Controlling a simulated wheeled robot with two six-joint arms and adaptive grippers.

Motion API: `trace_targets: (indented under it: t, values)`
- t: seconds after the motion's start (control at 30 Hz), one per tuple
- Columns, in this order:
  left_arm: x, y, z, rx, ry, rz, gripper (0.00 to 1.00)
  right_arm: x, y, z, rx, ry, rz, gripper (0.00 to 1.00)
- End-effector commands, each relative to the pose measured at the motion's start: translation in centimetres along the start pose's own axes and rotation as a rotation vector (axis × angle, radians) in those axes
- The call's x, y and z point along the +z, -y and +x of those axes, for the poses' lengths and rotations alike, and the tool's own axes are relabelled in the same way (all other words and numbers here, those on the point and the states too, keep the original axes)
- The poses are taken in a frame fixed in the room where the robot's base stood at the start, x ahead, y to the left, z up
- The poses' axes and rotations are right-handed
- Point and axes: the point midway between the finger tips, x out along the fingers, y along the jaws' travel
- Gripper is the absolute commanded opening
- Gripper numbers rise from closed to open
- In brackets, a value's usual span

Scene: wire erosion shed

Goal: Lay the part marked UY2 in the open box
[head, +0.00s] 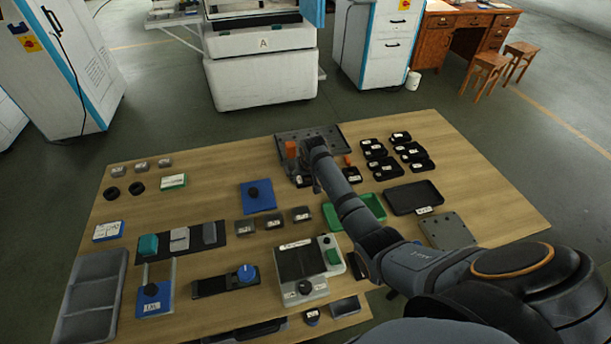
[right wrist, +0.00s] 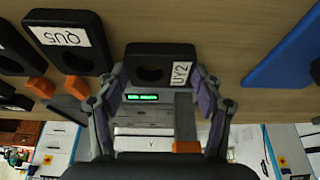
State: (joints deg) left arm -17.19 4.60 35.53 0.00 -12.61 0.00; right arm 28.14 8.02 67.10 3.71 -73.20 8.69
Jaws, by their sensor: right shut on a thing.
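The black part marked UY2 (right wrist: 133,66), with a hole in it and a white label, sits between the fingers of my right gripper (right wrist: 160,80) in the right wrist view. The gripper is shut on it. In the head view my right gripper (head: 303,176) is at the far part of the table, by the dark perforated plate; the held part is hard to make out there. Open containers are a green tray (head: 331,217), partly hidden by my right arm, and a black tray (head: 402,211). I cannot tell which is the box meant. My left gripper is not in view.
Several black labelled parts (head: 375,153) lie right of the gripper; one marked QU5 (right wrist: 95,62) shows in the wrist view. A perforated plate (head: 327,131), a blue plate (head: 252,205) and a grey compartment tray (head: 70,325) are on the table.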

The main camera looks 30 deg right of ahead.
Motion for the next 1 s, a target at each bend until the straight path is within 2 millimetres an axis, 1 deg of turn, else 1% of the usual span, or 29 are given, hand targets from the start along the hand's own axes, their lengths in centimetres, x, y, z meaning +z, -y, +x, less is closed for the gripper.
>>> trace_targets:
  t: [0.27, 0.3, 0.37, 0.63, 0.73, 0.77, 0.87, 1.0]
  values:
    - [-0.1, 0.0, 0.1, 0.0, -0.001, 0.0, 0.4, 0.0, 0.0, 0.1, 0.0, -0.003, 0.0, 0.13]
    - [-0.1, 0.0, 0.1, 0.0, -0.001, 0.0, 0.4, 0.1, 0.0, 0.2, 0.0, 0.0, 0.0, 0.7]
    - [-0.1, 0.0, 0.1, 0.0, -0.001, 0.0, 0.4, 0.1, 0.0, 0.2, 0.0, 0.0, 0.0, 0.77]
    - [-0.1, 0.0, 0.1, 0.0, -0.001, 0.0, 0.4, 0.1, 0.0, 0.1, 0.0, 0.0, 0.0, 0.77]
    - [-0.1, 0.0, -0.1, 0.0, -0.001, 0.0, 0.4, -0.1, 0.0, -0.4, 0.0, -0.002, 0.0, 0.77]
    - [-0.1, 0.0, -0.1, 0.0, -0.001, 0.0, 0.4, -0.1, 0.0, -0.8, 0.0, -0.001, 0.0, 0.77]
    - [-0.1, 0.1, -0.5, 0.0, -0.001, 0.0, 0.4, -0.2, 0.0, -2.8, 0.0, -0.004, 0.0, 0.77]
    - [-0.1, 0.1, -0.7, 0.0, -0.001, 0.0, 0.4, -0.1, 0.0, -6.3, 0.0, -0.004, 0.0, 0.77]
